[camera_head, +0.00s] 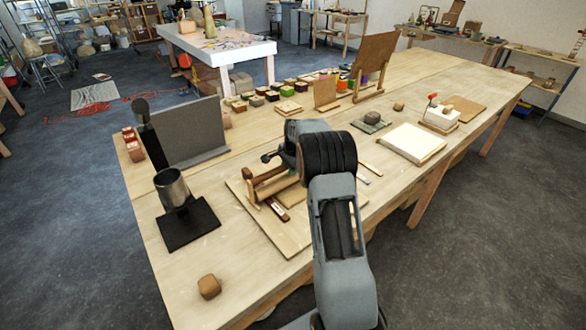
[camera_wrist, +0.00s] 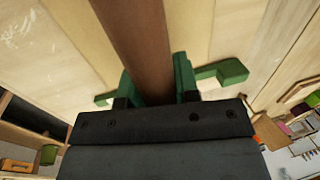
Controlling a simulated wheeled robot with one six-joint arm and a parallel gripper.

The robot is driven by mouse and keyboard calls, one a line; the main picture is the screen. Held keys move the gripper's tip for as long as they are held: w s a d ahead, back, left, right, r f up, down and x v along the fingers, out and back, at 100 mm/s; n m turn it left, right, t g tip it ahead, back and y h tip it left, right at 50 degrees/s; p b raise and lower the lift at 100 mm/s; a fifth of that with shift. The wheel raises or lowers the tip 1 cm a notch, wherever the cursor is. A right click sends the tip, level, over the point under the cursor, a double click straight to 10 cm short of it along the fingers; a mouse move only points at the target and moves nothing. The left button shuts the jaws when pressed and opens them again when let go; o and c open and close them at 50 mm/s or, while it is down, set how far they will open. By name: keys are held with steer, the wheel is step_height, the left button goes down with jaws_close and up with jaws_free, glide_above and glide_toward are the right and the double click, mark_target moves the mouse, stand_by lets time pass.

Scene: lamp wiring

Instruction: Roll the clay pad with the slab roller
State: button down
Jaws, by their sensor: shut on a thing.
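The slab roller (camera_head: 272,187), with wooden rails and a brown bar, sits on a pale board (camera_head: 262,222) on the workbench. In the wrist view, my gripper (camera_wrist: 153,84) is shut on a brown round bar (camera_wrist: 140,35), with one green finger on each side. In the head view, my gripper's fingers are hidden behind my wrist. A flat tan surface (camera_wrist: 75,15) lies beside the bar in the wrist view. I cannot tell for certain whether it is the clay pad.
A metal cup (camera_head: 172,187) on a black stand is left of the board, with a grey upright panel (camera_head: 192,132) behind. A small brown block (camera_head: 209,287) lies near the front edge. A white slab (camera_head: 413,143) lies to the right. Several small blocks stand at the back.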

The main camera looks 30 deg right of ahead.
steer(key=shift+w+a+p, duration=0.25)
steer(key=shift+w+p, duration=0.35)
steer(key=shift+w, duration=0.65)
steer(key=shift+w+a+p, duration=0.2)
steer(key=shift+w+p, duration=0.4)
steer(key=shift+w, duration=0.65)
steer(key=shift+w+a+f+p, duration=0.15)
steer(key=shift+w+p, duration=0.1)
steer(key=shift+w, duration=0.25)
steer(key=shift+w+a+p, duration=0.1)
steer(key=shift+w+p, duration=0.1)
steer(key=shift+w, duration=0.25)
